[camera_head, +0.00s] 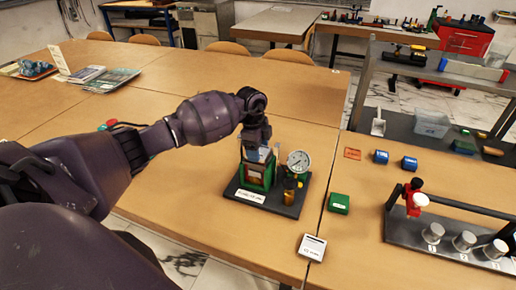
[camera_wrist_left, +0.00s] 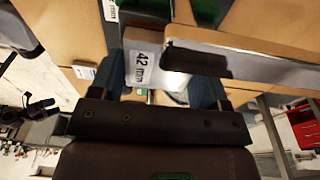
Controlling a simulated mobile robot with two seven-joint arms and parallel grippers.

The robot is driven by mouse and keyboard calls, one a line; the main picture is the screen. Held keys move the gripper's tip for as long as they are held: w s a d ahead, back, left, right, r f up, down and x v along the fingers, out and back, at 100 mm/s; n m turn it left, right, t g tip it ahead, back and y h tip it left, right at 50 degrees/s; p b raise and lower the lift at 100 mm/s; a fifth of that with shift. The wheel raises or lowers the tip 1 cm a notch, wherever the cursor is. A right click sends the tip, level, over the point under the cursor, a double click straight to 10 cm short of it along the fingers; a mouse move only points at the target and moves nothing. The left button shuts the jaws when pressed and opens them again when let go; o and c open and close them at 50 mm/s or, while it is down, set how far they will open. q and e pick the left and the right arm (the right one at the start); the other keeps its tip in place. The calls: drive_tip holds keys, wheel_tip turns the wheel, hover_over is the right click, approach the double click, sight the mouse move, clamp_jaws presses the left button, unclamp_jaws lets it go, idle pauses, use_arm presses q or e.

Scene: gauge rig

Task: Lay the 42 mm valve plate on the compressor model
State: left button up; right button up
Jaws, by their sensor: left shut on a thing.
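The compressor model (camera_head: 257,175) is a green block on a black base with a round dial gauge (camera_head: 298,161) and a small brass-coloured part beside it. It stands on the wooden table. My left gripper (camera_head: 255,150) points down right over the green block. In the left wrist view its fingers (camera_wrist_left: 165,88) are shut on the valve plate (camera_wrist_left: 142,68), a pale piece labelled "42 mm". In the head view the gripper largely hides the plate, so I cannot tell whether it touches the block. My right gripper is not in view.
A small green box (camera_head: 339,203) and a white label card (camera_head: 311,247) lie right of and in front of the model. Farther right are an orange plate (camera_head: 352,153), blue cylinders (camera_head: 381,157) and a dark rack (camera_head: 445,240) with metal cups.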

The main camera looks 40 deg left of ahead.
use_arm(q)
drive_tip(key=shift+r, duration=0.1)
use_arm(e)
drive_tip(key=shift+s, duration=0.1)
use_arm(q)
drive_tip(key=o, duration=1.1)
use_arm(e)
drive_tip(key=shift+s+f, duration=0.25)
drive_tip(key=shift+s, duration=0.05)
